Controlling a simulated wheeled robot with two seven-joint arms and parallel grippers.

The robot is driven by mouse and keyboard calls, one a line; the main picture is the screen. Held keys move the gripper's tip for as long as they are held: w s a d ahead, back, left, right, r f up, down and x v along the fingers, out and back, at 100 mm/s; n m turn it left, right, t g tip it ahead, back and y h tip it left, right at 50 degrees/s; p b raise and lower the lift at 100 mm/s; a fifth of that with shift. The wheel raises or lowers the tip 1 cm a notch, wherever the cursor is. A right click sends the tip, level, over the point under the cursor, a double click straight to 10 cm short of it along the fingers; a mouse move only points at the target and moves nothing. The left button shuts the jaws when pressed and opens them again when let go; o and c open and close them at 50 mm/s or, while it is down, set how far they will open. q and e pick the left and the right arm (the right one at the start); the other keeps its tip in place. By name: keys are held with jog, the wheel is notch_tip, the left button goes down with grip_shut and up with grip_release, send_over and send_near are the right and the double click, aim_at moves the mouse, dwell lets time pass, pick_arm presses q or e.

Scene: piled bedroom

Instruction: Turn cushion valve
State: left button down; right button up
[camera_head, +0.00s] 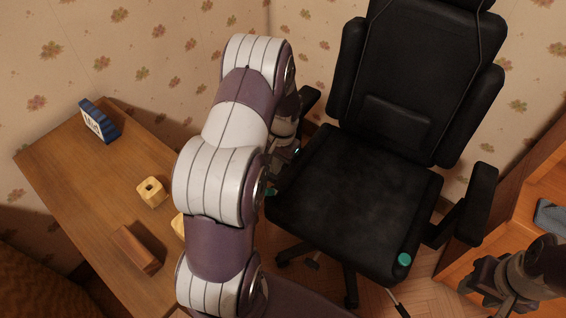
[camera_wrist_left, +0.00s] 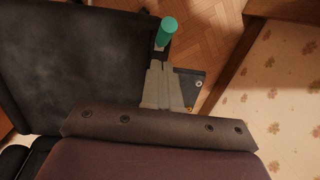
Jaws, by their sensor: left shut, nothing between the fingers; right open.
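The black gaming chair (camera_head: 355,195) stands in the middle of the head view. A teal knob (camera_head: 271,191) shows at the left edge of its seat, partly hidden by my left arm. My right gripper (camera_head: 474,284) is open at the lower right.
A wooden desk (camera_head: 85,180) at the left holds a blue-and-white block (camera_head: 99,121), a yellow block with a hole (camera_head: 151,192) and a brown block (camera_head: 136,249). A wooden shelf (camera_head: 545,190) at the right holds a blue-grey item (camera_head: 551,216). The chair's armrest (camera_head: 482,190) stands beside the seat.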

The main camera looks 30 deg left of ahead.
pick_arm(q)
jog(key=b, duration=0.1)
send_over(272, 190)
jog(key=f, duration=0.6)
jog(key=shift+w+d+f, duration=0.1)
jog(key=shift+w+f, duration=0.1)
jog(key=shift+w, duration=0.15)
pick_arm(e)
jog(key=shift+f, duration=0.7)
